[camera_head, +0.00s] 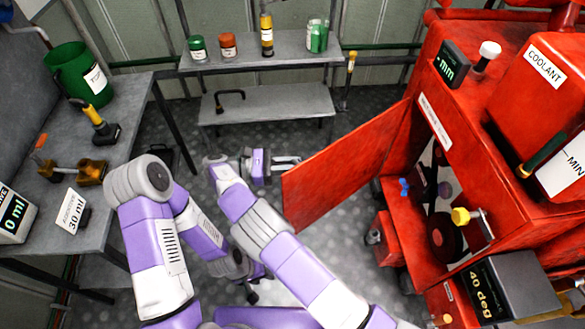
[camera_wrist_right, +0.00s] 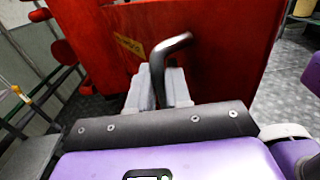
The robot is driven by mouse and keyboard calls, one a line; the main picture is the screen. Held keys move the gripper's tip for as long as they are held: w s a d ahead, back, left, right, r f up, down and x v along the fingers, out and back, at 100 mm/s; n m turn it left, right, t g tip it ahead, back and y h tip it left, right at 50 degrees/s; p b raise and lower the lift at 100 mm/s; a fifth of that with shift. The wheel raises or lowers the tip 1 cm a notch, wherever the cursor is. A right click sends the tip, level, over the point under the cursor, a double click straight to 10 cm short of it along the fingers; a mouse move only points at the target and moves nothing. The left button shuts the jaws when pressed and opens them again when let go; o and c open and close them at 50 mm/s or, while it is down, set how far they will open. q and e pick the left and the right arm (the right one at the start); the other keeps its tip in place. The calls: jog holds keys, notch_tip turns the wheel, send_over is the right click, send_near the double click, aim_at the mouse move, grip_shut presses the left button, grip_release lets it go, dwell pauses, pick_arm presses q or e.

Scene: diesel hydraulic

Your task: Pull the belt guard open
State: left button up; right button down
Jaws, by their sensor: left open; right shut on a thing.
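The belt guard (camera_head: 345,165) is a red hinged panel on the red machine. It stands swung well out from the machine, with pulleys (camera_head: 443,235) showing in the opening behind it. In the right wrist view the guard (camera_wrist_right: 215,60) fills the middle, with a dark bent handle (camera_wrist_right: 170,50) on its face. My right gripper (camera_head: 290,160) is at the guard's outer side. In the wrist view its grey fingers (camera_wrist_right: 160,90) are shut around the handle. My left gripper (camera_head: 252,292) hangs low near my body, open, away from the guard and partly hidden by my arm.
The red machine (camera_head: 430,100) stands at right with coolant tank, labels and a grey 40 deg box (camera_head: 515,285). A shelf (camera_head: 265,105) stands at the back. Floor between bench and guard is mostly clear.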

jog(key=shift+w+d+r+g, duration=0.1)
jog(key=shift+w+g, duration=0.2)
jog(key=shift+w, duration=0.2)
